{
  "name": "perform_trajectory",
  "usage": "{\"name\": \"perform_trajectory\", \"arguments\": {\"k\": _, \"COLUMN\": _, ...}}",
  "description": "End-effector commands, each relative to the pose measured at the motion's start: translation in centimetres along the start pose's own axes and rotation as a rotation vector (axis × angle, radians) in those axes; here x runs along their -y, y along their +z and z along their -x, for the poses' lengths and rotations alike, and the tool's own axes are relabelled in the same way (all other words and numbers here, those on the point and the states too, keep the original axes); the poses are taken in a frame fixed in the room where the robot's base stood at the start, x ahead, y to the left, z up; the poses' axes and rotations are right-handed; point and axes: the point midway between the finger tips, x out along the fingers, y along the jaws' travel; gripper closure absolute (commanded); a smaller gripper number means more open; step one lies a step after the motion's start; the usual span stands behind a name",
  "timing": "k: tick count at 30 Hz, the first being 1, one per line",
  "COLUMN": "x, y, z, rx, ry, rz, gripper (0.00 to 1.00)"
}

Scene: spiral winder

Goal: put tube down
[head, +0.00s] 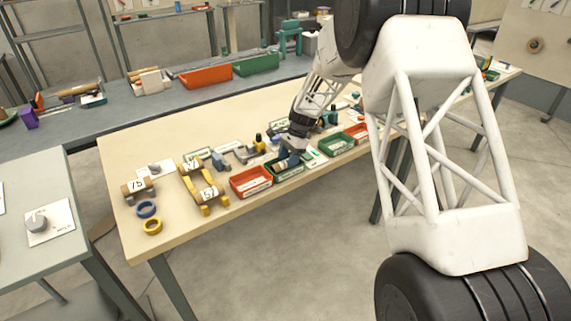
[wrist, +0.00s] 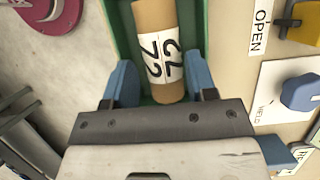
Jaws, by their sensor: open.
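The tube (wrist: 158,55) is a brown cardboard roll with a white label that seems to read 72. In the wrist view it lies inside a green tray (wrist: 122,20), roughly along the tray's length. My gripper (wrist: 160,88) is open, with one blue finger on each side of the tube's near end. Small gaps show between the fingers and the tube. In the head view my gripper (head: 289,161) is down at the green tray (head: 287,174) near the table's front edge, and the arm and fingers largely hide the tube there.
A red tray (head: 251,182) stands just left of the green one. Tubes on yellow stands (head: 208,195) and blue and yellow rings (head: 148,209) are farther left. More trays (head: 336,145) stand to the right. A knob plate (wrist: 295,92) lies right of my gripper in the wrist view.

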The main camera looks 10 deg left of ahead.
Motion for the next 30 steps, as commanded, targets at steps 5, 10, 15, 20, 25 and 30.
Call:
{"name": "perform_trajectory", "arguments": {"k": 5, "x": 0.1, "y": 0.1, "z": 3.4, "rx": -0.001, "ry": -0.005, "rz": 0.001, "gripper": 0.48}}
{"name": "perform_trajectory", "arguments": {"k": 10, "x": 0.2, "y": 0.1, "z": 6.2, "rx": -0.001, "ry": -0.005, "rz": 0.003, "gripper": 0.48}}
{"name": "perform_trajectory", "arguments": {"k": 15, "x": 0.2, "y": 0.2, "z": 8.3, "rx": -0.002, "ry": -0.006, "rz": 0.003, "gripper": 0.48}}
{"name": "perform_trajectory", "arguments": {"k": 20, "x": 0.2, "y": 0.2, "z": 9.4, "rx": -0.002, "ry": -0.006, "rz": 0.003, "gripper": 0.48}}
{"name": "perform_trajectory", "arguments": {"k": 25, "x": 0.2, "y": 0.2, "z": 9.7, "rx": -0.002, "ry": -0.006, "rz": 0.003, "gripper": 0.48}}
{"name": "perform_trajectory", "arguments": {"k": 30, "x": 0.2, "y": 0.2, "z": 9.7, "rx": -0.002, "ry": -0.006, "rz": 0.003, "gripper": 0.48}}
